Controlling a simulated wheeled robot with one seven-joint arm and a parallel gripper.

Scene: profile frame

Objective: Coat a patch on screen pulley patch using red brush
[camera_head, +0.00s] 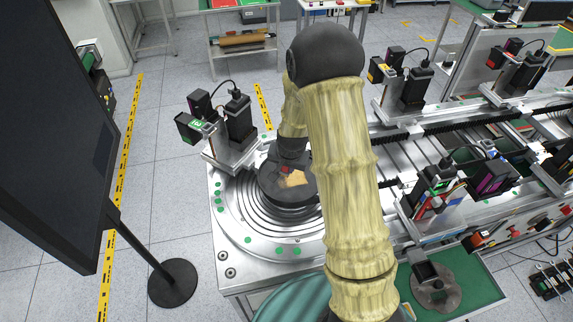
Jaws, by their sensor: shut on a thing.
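My arm curves up from the bottom, over its black elbow, and down to the dark gripper (290,160) over the round metal turntable. The gripper is small and dark here, and its fingers are hard to make out. A small bit of red, seemingly the red brush (285,169), shows at its lower end, so it appears shut on the brush. Just below is a tan, irregular patch (295,179) on a dark round piece (283,195), which seems to be the pulley. My forearm covers its right side. I cannot tell whether the brush touches the patch.
The ringed turntable (245,218) has green dots at its rim. A camera unit (238,118) stands close behind. Rails and further devices (432,190) fill the right. A large dark screen (45,120) on a stand (172,284) is at left, with open floor between.

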